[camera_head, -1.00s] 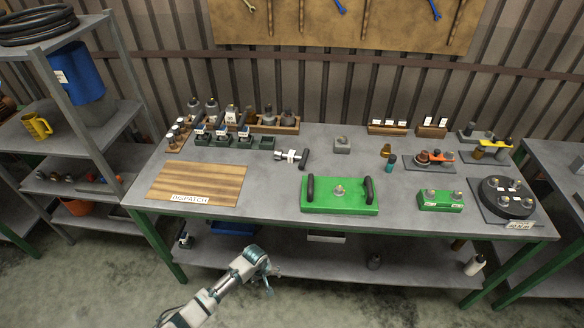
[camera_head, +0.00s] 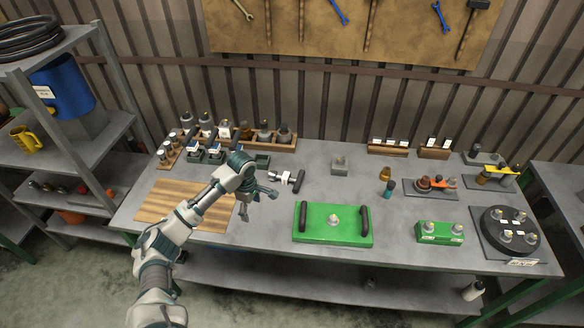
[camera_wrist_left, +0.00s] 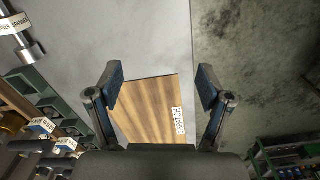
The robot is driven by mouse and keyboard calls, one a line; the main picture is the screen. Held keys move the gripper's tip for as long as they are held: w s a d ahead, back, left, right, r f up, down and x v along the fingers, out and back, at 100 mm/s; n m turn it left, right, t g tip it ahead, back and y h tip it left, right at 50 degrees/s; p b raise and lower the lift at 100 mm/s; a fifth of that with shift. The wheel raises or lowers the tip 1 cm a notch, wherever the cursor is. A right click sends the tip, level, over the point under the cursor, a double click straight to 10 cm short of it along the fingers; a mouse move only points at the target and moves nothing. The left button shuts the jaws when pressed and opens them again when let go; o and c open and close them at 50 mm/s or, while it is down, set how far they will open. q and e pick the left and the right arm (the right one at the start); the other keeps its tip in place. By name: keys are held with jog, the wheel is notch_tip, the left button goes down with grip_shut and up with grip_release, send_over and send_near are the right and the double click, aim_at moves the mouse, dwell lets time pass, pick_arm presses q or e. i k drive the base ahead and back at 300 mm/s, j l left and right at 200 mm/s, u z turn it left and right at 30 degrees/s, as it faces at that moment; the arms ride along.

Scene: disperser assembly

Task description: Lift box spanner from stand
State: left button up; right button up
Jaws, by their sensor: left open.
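The box spanner (camera_head: 286,178) is a metal tool with a dark crossbar handle and a white label. It lies near the middle of the bench, and part of it shows at the top left of the left wrist view (camera_wrist_left: 24,40). I cannot clearly make out a stand under it. My left gripper (camera_head: 258,203) is open and empty over the bench, in front and to the left of the spanner and apart from it. Its two fingers are spread in the left wrist view (camera_wrist_left: 161,85). My right gripper is not in view.
A wooden dispatch board (camera_head: 165,205) lies left, partly behind my arm. A green plate with two black handles (camera_head: 333,236) sits to the right. A small grey block (camera_head: 340,165) and a rack of bottles (camera_head: 265,142) stand behind. Bare bench surrounds the spanner's right side.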

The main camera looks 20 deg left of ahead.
aim_at(273, 175)
jog(key=i, duration=1)
